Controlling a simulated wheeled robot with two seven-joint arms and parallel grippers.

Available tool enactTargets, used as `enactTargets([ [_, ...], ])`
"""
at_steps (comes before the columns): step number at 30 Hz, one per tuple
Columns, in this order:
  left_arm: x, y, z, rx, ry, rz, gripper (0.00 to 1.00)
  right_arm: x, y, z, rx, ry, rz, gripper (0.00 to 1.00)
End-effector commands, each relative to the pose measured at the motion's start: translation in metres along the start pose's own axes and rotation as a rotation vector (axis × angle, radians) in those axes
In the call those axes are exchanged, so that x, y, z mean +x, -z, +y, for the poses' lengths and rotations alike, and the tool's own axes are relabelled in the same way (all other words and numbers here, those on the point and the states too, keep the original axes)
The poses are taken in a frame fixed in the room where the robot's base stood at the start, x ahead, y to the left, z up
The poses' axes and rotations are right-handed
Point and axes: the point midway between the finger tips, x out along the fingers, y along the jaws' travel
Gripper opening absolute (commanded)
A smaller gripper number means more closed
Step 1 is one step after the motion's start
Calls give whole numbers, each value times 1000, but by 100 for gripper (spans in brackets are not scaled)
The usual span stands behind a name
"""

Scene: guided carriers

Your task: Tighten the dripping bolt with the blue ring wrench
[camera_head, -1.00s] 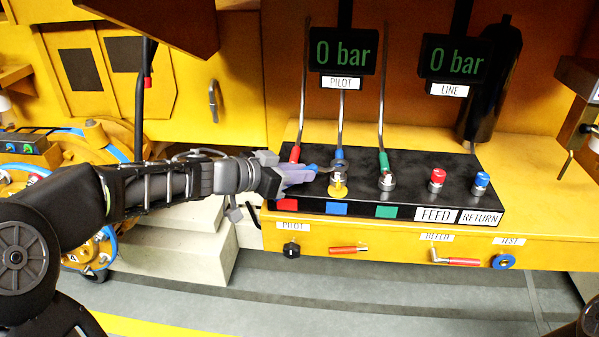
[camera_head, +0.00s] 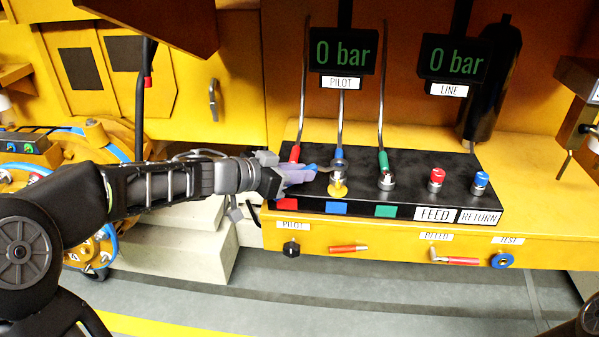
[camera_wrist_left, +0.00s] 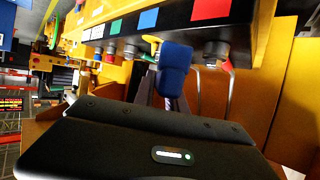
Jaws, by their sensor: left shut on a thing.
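My left gripper (camera_head: 290,177) is shut on the blue ring wrench (camera_head: 312,168), in front of the left part of the black valve block. The wrench's blue handle also shows in the left wrist view (camera_wrist_left: 174,68). Its grey end points right, toward the middle fitting with the blue-banded lever. Yellow fluid (camera_head: 338,188) shows at the base of this fitting, the dripping bolt (camera_head: 337,175). The wrench end is close to the bolt; I cannot tell whether the ring is around it. My right gripper is not in view.
The black block (camera_head: 415,185) carries red-, blue- and green-banded levers, which rise close to the gripper. Red (camera_head: 437,178) and blue (camera_head: 480,181) caps stand at its right. A yellow ledge (camera_head: 380,237) with small handles runs below. Two 0 bar displays hang above.

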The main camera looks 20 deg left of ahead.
Motion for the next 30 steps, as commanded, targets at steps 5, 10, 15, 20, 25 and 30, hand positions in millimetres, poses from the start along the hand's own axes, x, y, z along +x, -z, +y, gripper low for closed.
enactTargets([
  [5, 1, -3, 0, 0, 0, 1, 0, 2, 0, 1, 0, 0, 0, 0],
  [10, 3, -7, 0, 1, -1, 0, 0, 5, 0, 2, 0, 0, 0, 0],
  [15, 5, -11, 0, 0, 0, 1, 0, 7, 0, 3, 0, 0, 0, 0],
  [20, 6, -14, 0, -1, 0, 1, 0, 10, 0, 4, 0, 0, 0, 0],
  [25, 8, -18, 0, 0, 0, 1, 0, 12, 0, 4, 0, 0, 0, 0],
  [30, 8, -19, 0, 1, 0, 1, 0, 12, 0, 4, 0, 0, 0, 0],
])
